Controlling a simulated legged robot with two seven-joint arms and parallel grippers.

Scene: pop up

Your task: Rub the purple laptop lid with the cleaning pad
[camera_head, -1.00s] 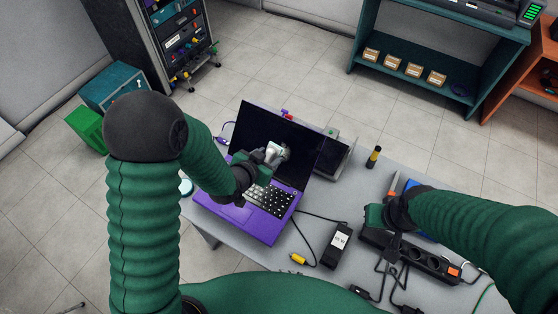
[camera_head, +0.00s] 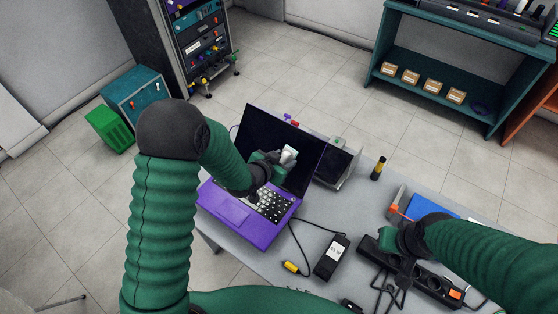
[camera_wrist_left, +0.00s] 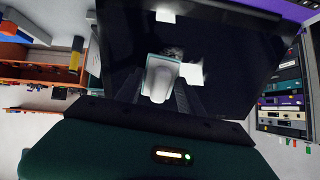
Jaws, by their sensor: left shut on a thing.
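The purple laptop (camera_head: 240,216) stands open on the grey table, its dark screen side facing me; the outer side of the lid is hidden. The raised lid (camera_head: 262,135) also fills much of the left wrist view (camera_wrist_left: 225,60). My left gripper (camera_head: 284,160) is shut on the white cleaning pad (camera_head: 289,153), in front of the screen and above the keyboard. The pad shows between the fingers in the left wrist view (camera_wrist_left: 160,78); I cannot tell whether it touches the screen. My right gripper (camera_head: 388,240) is over the power strip; its finger gap is unclear.
Behind the laptop is a small grey device (camera_head: 338,163). A black and yellow bottle (camera_head: 377,168) stands to its right. A black power adapter (camera_head: 331,258), cables and a power strip (camera_head: 425,276) lie at the front right. A blue item (camera_head: 430,206) lies at right.

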